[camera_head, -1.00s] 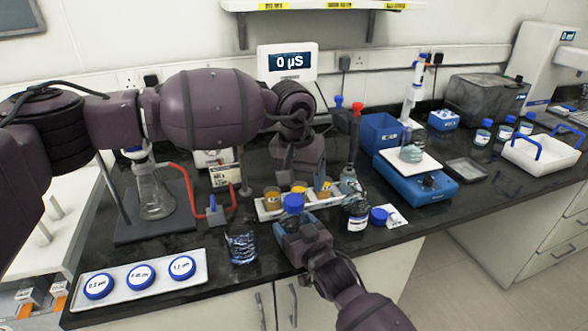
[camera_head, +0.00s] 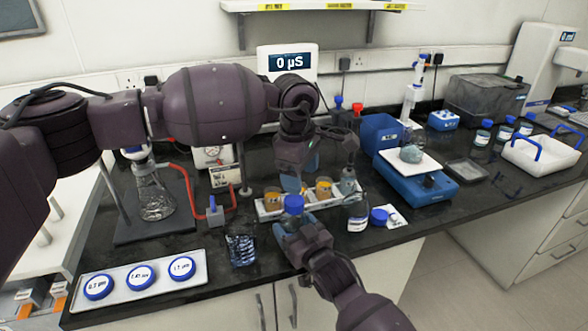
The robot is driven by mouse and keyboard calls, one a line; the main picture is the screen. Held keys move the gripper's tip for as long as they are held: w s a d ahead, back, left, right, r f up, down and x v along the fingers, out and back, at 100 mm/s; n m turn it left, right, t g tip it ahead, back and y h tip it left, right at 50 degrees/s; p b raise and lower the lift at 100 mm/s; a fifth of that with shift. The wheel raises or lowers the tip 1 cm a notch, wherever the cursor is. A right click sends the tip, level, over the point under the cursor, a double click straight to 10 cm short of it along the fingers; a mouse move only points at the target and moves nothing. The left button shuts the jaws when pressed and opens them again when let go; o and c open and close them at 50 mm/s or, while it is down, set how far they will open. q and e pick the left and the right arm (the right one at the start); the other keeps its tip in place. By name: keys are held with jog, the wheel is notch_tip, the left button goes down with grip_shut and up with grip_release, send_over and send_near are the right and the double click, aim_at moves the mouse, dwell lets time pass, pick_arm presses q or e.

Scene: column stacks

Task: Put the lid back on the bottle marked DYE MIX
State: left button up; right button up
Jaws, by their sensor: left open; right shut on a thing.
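A small bottle (camera_head: 357,220) with a white label stands near the front edge; its label is too small to read. A blue lid (camera_head: 379,216) lies just right of it, on or beside a white card. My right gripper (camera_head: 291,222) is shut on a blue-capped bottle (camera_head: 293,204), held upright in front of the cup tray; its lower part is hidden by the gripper. My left gripper (camera_head: 320,182) is open above the tray, its fingers wide apart, one close behind the blue cap, the other behind the labelled bottle. I cannot read DYE MIX anywhere.
A white tray (camera_head: 262,213) holds amber cups. A glass beaker (camera_head: 241,249) stands left of my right gripper. A tray (camera_head: 205,273) with blue-rimmed discs lies front left. A blue balance (camera_head: 433,190) stands right. Bare counter lies at the front right.

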pick_arm(q)
jog(key=n, duration=0.4)
jog(key=shift+r, duration=0.1)
jog(key=n, duration=0.4)
jog(key=shift+a+r+n, duration=0.1)
jog(key=shift+a+n, duration=0.05)
jog(key=shift+n, duration=0.15)
jog(key=n, duration=0.6)
jog(key=shift+a+r+n, duration=0.15)
jog(key=shift+n, duration=0.25)
jog(key=n, duration=0.4)
jog(key=shift+a+y, duration=0.1)
jog(key=shift+y, duration=0.2)
jog(key=n, duration=0.4)
jog(key=shift+a, duration=0.15)
jog(key=n, duration=0.4)
jog(key=shift+a, duration=0.1)
jog(key=n, duration=0.4)
